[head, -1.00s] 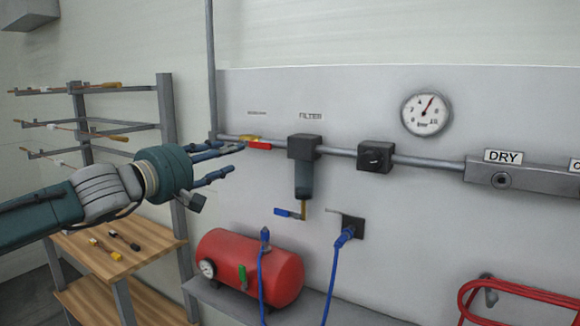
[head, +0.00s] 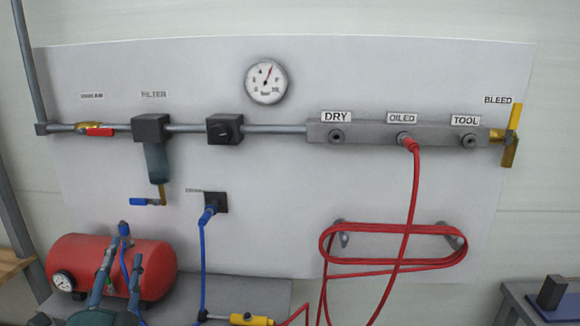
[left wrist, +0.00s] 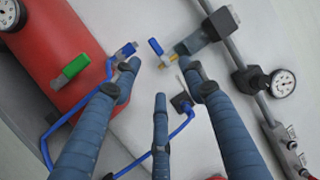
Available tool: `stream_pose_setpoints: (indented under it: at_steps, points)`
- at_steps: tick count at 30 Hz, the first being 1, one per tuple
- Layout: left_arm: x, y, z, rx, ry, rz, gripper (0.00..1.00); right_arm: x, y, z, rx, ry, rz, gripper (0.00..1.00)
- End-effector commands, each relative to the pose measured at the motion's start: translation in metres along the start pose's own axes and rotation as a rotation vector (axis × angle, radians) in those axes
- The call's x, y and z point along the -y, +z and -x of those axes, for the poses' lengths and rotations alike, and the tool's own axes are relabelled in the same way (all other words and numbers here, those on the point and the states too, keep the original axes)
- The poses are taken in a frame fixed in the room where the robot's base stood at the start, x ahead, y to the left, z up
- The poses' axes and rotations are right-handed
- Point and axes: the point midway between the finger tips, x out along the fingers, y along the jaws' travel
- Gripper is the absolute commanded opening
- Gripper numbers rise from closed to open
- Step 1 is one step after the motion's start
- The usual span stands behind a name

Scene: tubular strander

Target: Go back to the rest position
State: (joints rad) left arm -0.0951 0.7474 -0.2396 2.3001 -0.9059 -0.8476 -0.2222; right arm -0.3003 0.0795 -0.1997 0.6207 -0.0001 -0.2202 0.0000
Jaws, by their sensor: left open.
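My left gripper (head: 121,264) is at the bottom left of the head view, fingers pointing up in front of the red tank (head: 160,262). In the left wrist view its blue-grey fingers (left wrist: 160,75) are spread open with nothing between them. The red-handled valve (head: 98,130) sits on the pipe at the left, its handle lying along the pipe, well above the gripper. The filter (head: 155,160) hangs beside it with a blue-handled drain (head: 147,201) below. My right gripper is not in view.
A grey manifold (head: 365,131) carries DRY, OILED and TOOL ports. A red hose (head: 412,220) runs from OILED, beside a coil (head: 390,229) on hooks. A blue hose (head: 203,265) hangs from a wall socket. A yellow-handled bleed valve (head: 512,118) ends the pipe.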

Motion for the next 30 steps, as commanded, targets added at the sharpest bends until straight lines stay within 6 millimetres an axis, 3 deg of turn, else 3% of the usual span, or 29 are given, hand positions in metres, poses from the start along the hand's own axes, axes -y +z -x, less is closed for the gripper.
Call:
stream_pose_setpoints:
  at_steps: [1, 6, 9, 12, 18, 25, 30]
  points:
    - [-0.037, 0.009, 0.017, 0.067, 0.118, 0.127, 0.43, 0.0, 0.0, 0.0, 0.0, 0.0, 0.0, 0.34]
    - [-0.145, 0.02, 0.09, 0.283, 0.477, 0.455, 0.43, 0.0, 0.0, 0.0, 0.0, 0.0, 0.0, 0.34]
    - [-0.196, 0.013, 0.146, 0.408, 0.679, 0.612, 0.43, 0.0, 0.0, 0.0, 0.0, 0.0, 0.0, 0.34]
    - [-0.232, -0.001, 0.204, 0.52, 0.863, 0.74, 0.43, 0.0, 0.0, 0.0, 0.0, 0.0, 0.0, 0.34]
    - [-0.264, -0.033, 0.296, 0.681, 1.139, 0.905, 0.43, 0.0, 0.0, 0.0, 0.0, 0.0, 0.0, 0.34]
    - [-0.27, -0.071, 0.381, 0.825, 1.396, 1.037, 0.43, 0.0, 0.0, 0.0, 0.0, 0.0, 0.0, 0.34]
    - [-0.323, -0.075, 0.382, 0.836, 1.409, 1.016, 0.43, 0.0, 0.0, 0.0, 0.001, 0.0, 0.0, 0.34]
